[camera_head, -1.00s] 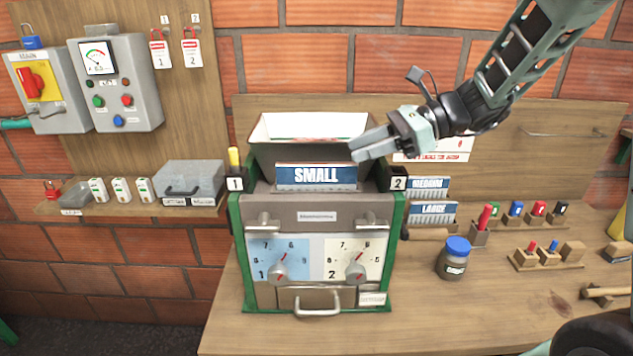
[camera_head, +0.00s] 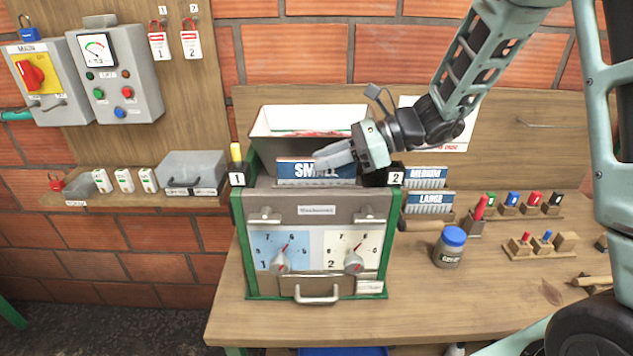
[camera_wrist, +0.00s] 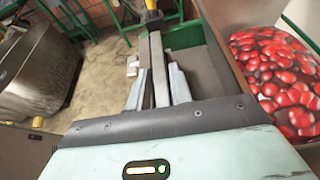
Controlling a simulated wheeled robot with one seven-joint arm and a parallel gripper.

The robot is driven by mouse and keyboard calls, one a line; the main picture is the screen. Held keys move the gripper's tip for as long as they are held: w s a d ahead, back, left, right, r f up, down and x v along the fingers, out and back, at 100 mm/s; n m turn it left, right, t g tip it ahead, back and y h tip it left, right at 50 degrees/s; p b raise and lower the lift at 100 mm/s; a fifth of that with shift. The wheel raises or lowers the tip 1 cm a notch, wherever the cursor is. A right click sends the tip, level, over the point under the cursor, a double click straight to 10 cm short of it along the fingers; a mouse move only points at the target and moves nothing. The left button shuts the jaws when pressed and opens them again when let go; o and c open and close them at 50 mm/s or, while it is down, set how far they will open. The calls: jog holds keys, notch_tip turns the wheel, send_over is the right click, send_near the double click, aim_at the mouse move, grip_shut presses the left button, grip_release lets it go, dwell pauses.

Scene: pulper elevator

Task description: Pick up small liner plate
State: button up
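The small liner plate (camera_head: 290,171), blue and white and marked SMALL, stands upright across the top front of the pulper (camera_head: 316,225). My gripper (camera_head: 333,158) reaches in from the right, and one finger covers the right part of its lettering. In the wrist view, the plate (camera_wrist: 158,70) appears edge-on as a thin grey strip between the two fingers of my gripper (camera_wrist: 156,88). The fingers are apart, with some space beside the strip. The other finger is hidden in the head view, and any contact is unclear.
The open hopper (camera_head: 308,121) stands just behind the plate; red cherries (camera_wrist: 275,80) show in the wrist view. The medium plate (camera_head: 427,174) and large plate (camera_head: 430,201) stand to the right. A blue-lidded jar (camera_head: 450,248) is on the workbench (camera_head: 520,290).

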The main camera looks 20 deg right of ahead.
grip_shut()
jog(key=shift+r, duration=0.1)
